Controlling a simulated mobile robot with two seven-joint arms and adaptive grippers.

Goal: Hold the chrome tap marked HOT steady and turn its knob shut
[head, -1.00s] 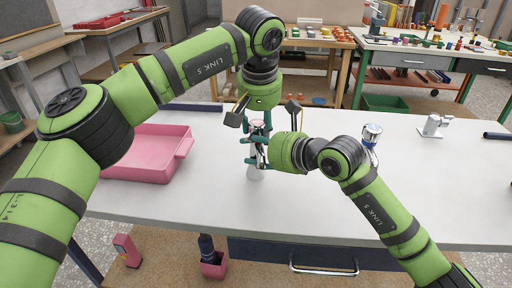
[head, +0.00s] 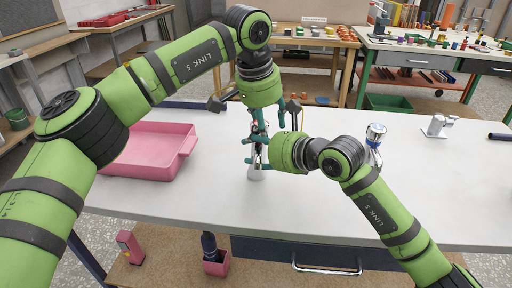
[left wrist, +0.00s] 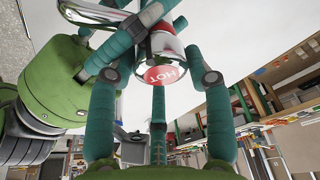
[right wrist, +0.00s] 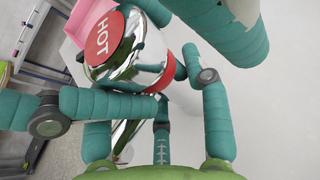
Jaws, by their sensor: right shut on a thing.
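The chrome tap (head: 256,174) stands upright on the white table, mostly hidden by my grippers. Its knob carries a red HOT disc (left wrist: 165,74), which also shows in the right wrist view (right wrist: 103,38) above the shiny chrome body (right wrist: 147,62). My right gripper (head: 255,153) comes in from the right, low down, and is shut on the tap's body. My left gripper (head: 258,133) points down from above. Its fingers stand apart on either side of the knob, with a gap visible in the left wrist view; fingertip contact cannot be made out.
A pink tray (head: 150,153) stands left of the tap. A blue-topped chrome tap (head: 375,135) stands behind my right arm. Another chrome fitting (head: 437,127) is further right. The table front between the tray and my right arm is clear.

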